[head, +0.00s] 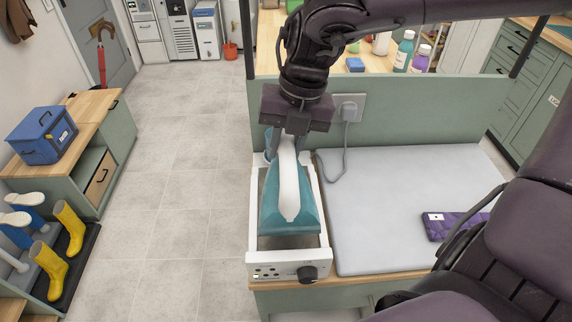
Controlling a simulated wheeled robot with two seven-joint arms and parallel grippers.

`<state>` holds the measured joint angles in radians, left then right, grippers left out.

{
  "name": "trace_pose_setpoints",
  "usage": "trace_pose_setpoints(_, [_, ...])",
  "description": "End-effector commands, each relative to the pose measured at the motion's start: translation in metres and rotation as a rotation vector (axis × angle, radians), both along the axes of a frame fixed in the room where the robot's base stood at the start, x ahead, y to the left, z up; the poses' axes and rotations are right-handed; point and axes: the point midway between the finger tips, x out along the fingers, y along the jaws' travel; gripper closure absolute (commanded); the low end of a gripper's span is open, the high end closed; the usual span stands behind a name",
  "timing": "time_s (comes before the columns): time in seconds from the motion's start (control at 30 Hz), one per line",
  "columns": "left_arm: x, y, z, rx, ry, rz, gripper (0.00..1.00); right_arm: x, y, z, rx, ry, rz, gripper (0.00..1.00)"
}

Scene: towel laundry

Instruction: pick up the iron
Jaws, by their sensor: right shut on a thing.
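The iron (275,207) is teal with a white handle and is in or just over the white iron station (285,266) at the left of the worktop. I cannot tell whether it touches the station. My right gripper (289,148) comes down from above and is shut on the far end of the iron's handle. The gripper's body and arm hide part of the iron's back end. My left gripper is not in view.
A grey pad (400,190) covers the worktop to the right, with a purple quilted item (455,225) on it. A grey cord runs from a wall plug (348,112) beside the station. A green panel (415,122) stands behind. Open floor lies left.

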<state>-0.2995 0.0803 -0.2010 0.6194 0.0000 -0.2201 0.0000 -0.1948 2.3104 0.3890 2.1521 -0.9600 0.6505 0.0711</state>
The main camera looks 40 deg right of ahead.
Motion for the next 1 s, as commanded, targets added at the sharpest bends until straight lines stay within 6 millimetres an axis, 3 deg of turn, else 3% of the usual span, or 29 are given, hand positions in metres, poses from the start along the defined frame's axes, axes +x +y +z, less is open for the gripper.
trace_pose_setpoints(0.03, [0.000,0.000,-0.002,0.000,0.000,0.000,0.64,0.003,0.000,0.016,-0.001,-0.013,0.000,1.00])
trace_pose_setpoints(0.2, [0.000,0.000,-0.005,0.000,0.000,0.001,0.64,0.002,0.000,0.059,-0.001,-0.012,-0.001,1.00])
trace_pose_setpoints(0.5, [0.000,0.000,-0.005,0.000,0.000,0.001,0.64,0.001,0.000,0.117,-0.001,-0.008,0.000,1.00])
trace_pose_setpoints(0.7, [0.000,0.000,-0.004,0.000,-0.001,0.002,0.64,0.001,0.000,0.134,-0.001,-0.005,-0.001,1.00])
trace_pose_setpoints(1.0, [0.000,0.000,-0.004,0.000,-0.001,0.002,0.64,0.001,0.000,0.138,0.001,-0.004,0.001,1.00])
